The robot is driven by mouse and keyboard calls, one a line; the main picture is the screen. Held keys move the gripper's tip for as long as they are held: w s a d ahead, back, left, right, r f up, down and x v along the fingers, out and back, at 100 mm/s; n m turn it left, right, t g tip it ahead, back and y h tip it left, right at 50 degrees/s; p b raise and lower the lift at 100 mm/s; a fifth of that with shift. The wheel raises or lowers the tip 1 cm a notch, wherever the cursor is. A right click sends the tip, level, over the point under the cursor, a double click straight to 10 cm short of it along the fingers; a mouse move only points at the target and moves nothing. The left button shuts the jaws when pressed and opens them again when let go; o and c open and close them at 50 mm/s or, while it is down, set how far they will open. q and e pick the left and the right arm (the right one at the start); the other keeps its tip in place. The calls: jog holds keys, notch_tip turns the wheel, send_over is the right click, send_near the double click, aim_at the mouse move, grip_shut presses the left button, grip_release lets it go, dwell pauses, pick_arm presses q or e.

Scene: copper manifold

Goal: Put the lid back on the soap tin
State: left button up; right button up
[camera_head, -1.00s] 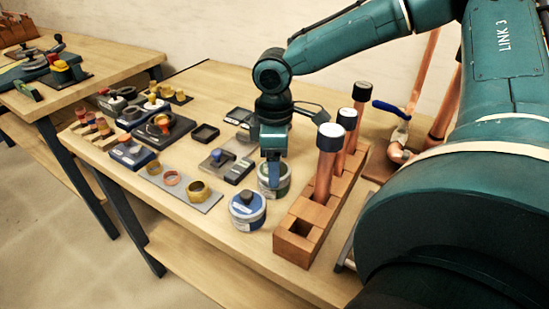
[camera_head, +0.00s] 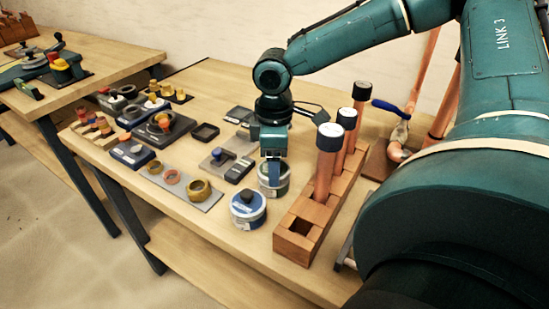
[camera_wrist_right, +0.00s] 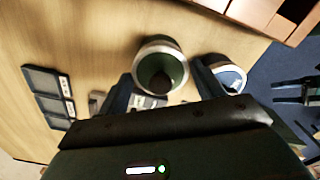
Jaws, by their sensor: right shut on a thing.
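A grey-green round tin (camera_head: 273,184) stands on the bench, left of the wooden block. My right gripper (camera_head: 273,166) is directly over it, fingers down at its top. In the right wrist view the two fingers (camera_wrist_right: 163,88) sit either side of a dark green round top (camera_wrist_right: 158,66) with a pale rim and a dark lump in it. The gripper is shut on this, which looks like the lid. I cannot tell whether it rests on the tin or is just above. A blue-topped tin (camera_head: 248,209) with a dark knob stands beside it. My left gripper is not in view.
The wooden block (camera_head: 299,246) with upright copper pipes (camera_head: 325,172) stands close on the right. A grey strip with rings (camera_head: 178,186) and several small trays and fixtures lie to the left. The bench front (camera_head: 213,232) is clear.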

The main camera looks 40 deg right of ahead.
jog(key=o, duration=1)
jog(key=shift+o, duration=0.9)
